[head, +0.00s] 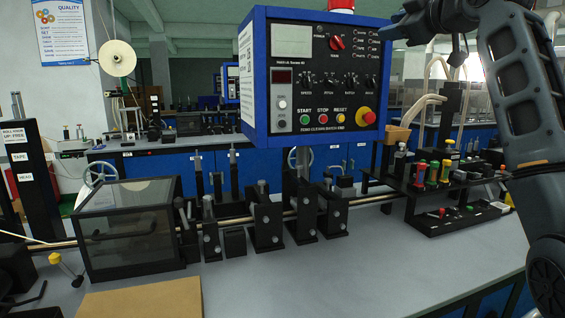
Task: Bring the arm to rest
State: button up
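My arm is the dark grey linkage at the right side of the head view. It rises from the lower right, and its upper part bends left past the top edge of the picture.
A blue-framed control panel (258,90) stands over the grey bench (330,275), left of my arm. A black tool rack (425,197) with coloured-handled tools is close beside the arm. A clear-sided box (130,225) and black clamp blocks (266,220) line a metal rod. The front bench is largely bare.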

jog(key=s+f+m+h, duration=0.1)
jog(key=s+f+m, duration=0.15)
jog(key=f, duration=1.25)
jog(key=s+f+m+h, duration=0.1)
jog(key=s+f+m, duration=0.15)
jog(key=f, duration=1.25)
jog(key=s+a+f+m+h, duration=0.1)
jog(key=s+f+m, duration=0.1)
jog(key=s+f, duration=0.7)
jog(key=s+a+f+m+h, duration=0.1)
jog(key=s+f+m, duration=0.1)
jog(key=s+f, duration=0.7)
jog(key=s+f+m+h, duration=0.1)
jog(key=s+f, duration=0.3)
jog(key=s, duration=0.3)
jog(key=s+f+m+g, duration=0.1)
jog(key=s+f, duration=0.2)
jog(key=s, duration=0.5)
jog(key=s+f+m+h, duration=0.1)
jog(key=s+f, duration=0.3)
jog(key=s, duration=0.3)
jog(key=s+r, duration=0.4)
jog(key=s, duration=0.6)
jog(key=s+r+g, duration=0.1)
jog(key=s+r, duration=0.2)
jog(key=s, duration=0.8)
jog(key=shift+s+r+m, duration=0.25)
jog(key=shift+r+m, duration=0.1)
jog(key=shift+m, duration=0.05)
